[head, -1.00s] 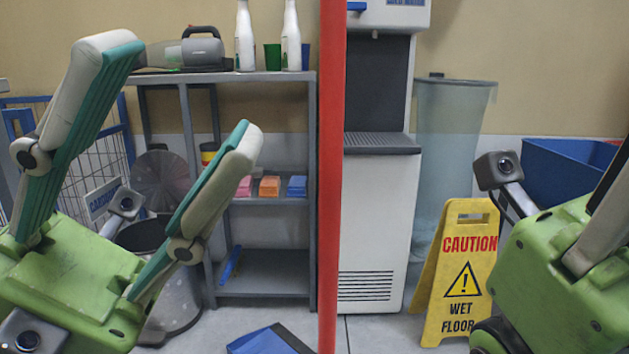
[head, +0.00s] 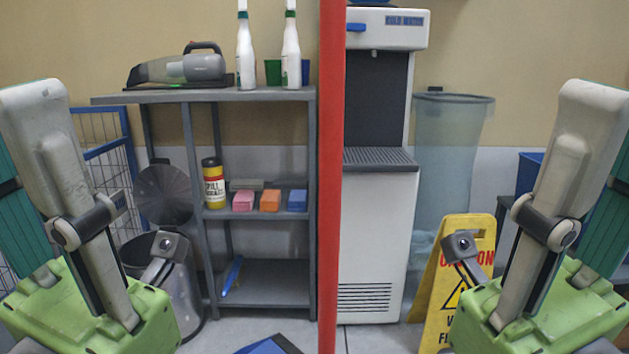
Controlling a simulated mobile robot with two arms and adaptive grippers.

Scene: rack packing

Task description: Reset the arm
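My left gripper (head: 24,112) stands upright at the left edge. Its near finger shows a white back, and the teal pad of the other finger shows behind it, partly cut off by the edge. It looks open and empty. My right gripper (head: 606,112) stands upright at the right edge in a mirrored pose, also with a teal pad behind the near finger. It looks open and empty too. Both are apart from everything around them. The upper arms are out of view.
A grey shelf (head: 160,97) holds a handheld vacuum (head: 180,69), bottles, a yellow can (head: 214,184) and coloured blocks. A red post (head: 331,180) stands in the middle. A water dispenser (head: 376,235), bin (head: 449,150) and yellow caution sign (head: 437,290) stand right. Floor shows between the grippers.

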